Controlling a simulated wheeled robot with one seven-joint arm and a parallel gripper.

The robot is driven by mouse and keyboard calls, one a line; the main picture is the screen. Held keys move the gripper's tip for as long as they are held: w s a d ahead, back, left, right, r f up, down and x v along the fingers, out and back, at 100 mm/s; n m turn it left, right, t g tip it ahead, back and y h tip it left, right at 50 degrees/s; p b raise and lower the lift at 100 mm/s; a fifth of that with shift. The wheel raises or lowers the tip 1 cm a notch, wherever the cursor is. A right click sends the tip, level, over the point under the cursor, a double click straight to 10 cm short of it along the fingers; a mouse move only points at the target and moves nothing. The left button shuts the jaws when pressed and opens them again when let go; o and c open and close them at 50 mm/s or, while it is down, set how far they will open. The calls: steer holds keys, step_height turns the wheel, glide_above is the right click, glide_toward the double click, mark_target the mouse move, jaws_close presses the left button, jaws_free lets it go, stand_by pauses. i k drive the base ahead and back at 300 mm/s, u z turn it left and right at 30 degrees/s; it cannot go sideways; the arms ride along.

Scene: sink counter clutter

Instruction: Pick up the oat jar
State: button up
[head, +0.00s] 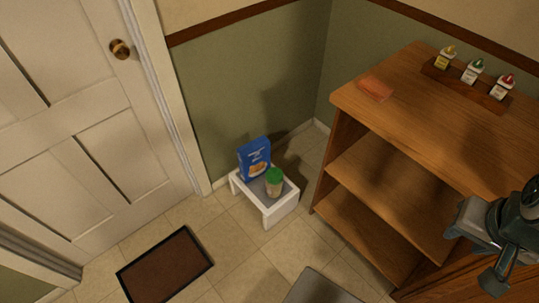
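A jar with a green lid and a pale, see-through body (274,183), which looks like the oat jar, stands upright on a small white stool (276,213) with a grey top. It is at the stool's front right, beside a blue box (253,158) with a picture on it. My gripper (474,257) is at the lower right of the head view, in front of the wooden shelf and well apart from the jar. Its fingers look spread, with nothing seen between them.
A wooden shelf unit (400,175) stands right of the stool. On its top are an orange flat item (375,88) and a wooden rack (486,97) with three small bottles. A white door (75,130) is at left, a brown doormat (165,266) before it. Tiled floor (238,240) is clear between.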

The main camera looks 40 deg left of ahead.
mark_target(274, 180)
steer(key=u, duration=1.7)
steer(key=i, duration=1.3)
steer(key=z, duration=0.35)
